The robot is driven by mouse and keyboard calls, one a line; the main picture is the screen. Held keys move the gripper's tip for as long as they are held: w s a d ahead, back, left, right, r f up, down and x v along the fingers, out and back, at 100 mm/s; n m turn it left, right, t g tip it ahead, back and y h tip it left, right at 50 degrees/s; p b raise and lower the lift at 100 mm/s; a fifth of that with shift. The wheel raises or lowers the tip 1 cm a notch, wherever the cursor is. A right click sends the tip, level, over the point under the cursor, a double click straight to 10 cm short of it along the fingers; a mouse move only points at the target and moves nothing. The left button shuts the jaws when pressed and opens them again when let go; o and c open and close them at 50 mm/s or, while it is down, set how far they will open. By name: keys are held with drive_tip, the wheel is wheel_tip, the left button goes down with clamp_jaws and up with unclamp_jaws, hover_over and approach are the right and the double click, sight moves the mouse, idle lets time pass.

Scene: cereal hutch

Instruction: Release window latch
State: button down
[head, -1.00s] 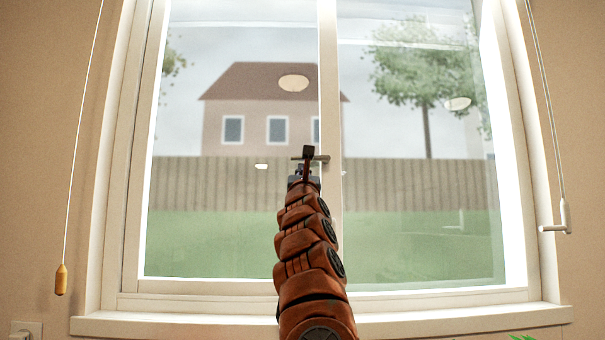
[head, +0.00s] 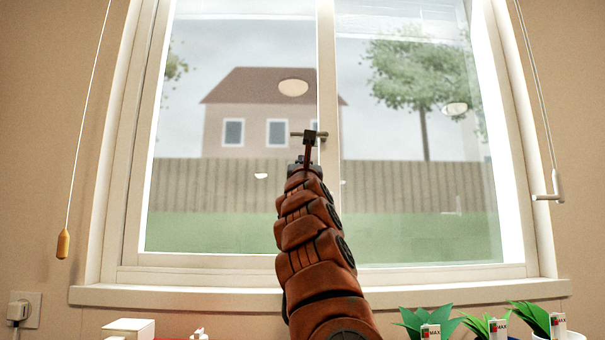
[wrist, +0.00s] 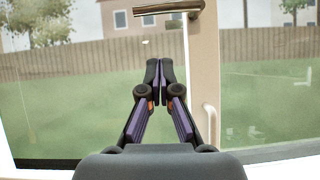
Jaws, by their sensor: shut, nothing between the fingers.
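The window latch (head: 323,134) is a bronze lever on the middle upright of the window, lying level with its free end to the left. In the wrist view the latch (wrist: 168,8) crosses the top edge, its pivot on the cream frame at the right. My gripper (wrist: 159,64) is shut and empty, its dark fingertips together below the lever, with a visible gap in that picture. In the head view my gripper (head: 308,139) overlaps the lever's middle and hides part of it.
A pale pull handle (wrist: 208,122) stands on the upright at the right. The sill (head: 180,296) runs below the window. Potted plants (head: 487,325) and a white box (head: 128,328) stand at the bottom. Cords hang on both sides, one with a wooden pull (head: 63,244).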

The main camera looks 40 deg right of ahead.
drive_tip(key=shift+b+v, duration=1.6)
drive_tip(key=shift+v, duration=0.55)
